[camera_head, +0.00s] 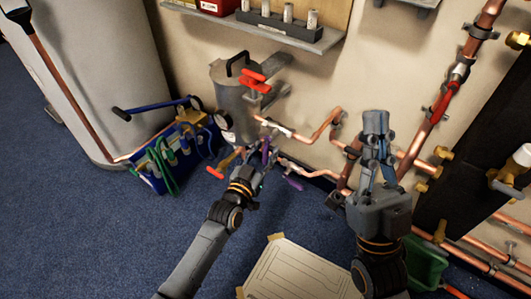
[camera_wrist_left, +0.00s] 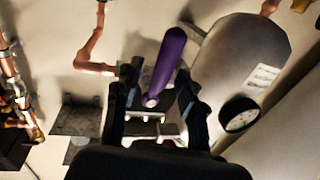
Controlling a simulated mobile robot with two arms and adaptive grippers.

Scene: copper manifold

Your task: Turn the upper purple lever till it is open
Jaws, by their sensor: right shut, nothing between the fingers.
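The upper purple lever (camera_head: 265,149) sits on the copper pipework just right of the grey tank. In the left wrist view the purple lever (camera_wrist_left: 170,58) stands between the fingers of my left gripper (camera_wrist_left: 158,82), with a small gap on each side. In the head view my left gripper (camera_head: 259,166) is at this lever and partly hides it. It is open. A second purple lever (camera_head: 293,183) hangs lower and to the right, clear of the gripper. My right gripper (camera_head: 376,125) is shut and empty, pointing up in front of the pipes on the right.
The grey tank (camera_head: 232,105) carries a red valve handle (camera_head: 257,81) and a gauge (camera_wrist_left: 239,115). A blue tool crate (camera_head: 150,178) stands left. Blue floor lies free at left.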

